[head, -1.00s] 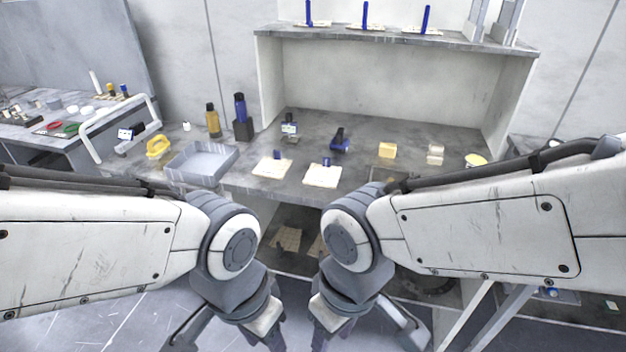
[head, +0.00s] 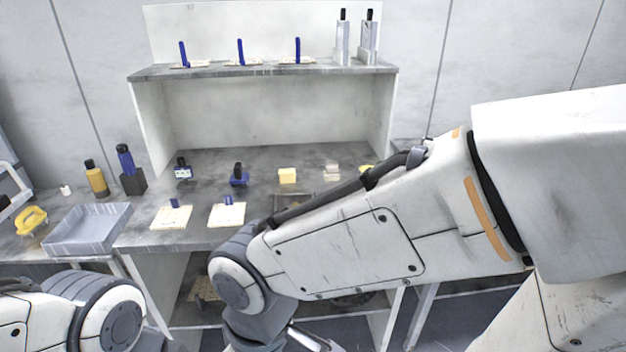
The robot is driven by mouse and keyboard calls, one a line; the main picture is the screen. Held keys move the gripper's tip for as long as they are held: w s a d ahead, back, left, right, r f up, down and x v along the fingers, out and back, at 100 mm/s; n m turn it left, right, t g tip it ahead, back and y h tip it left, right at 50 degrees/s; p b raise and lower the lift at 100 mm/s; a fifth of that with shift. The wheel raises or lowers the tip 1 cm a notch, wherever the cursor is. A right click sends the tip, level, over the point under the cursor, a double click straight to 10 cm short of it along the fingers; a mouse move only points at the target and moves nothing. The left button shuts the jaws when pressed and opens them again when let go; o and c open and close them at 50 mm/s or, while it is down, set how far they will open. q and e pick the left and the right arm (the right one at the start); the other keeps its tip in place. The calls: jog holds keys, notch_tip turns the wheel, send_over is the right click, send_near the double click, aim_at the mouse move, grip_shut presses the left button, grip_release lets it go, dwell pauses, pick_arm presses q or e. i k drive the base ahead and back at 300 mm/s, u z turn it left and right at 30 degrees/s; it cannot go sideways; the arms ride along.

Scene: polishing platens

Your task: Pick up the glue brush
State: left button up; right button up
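No object is plainly recognisable as the glue brush. Candidates are a dark blue-topped item (head: 124,158) in a black holder (head: 133,183) at the left of the bench, and two black-topped items, a left one (head: 342,38) and a right one (head: 369,36), in pale upright holders on the shelf. A blue tool with a black top (head: 238,178) stands mid-bench. Both my arms are low in front of the bench, apart from all of these. The right arm covers the bench's right front.
The shelf (head: 262,71) also bears several pale plates with upright blue handles. On the bench are two pale plates (head: 171,219), a yellow block (head: 287,176), pale blocks (head: 332,172) and a small display device (head: 183,171). A grey tray (head: 88,243), yellow bottle (head: 95,178) and yellow tape (head: 31,220) are left.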

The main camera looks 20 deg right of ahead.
aim_at(331, 173)
jog(key=z, duration=1.05)
jog(key=i, duration=1.3)
jog(key=z, duration=0.25)
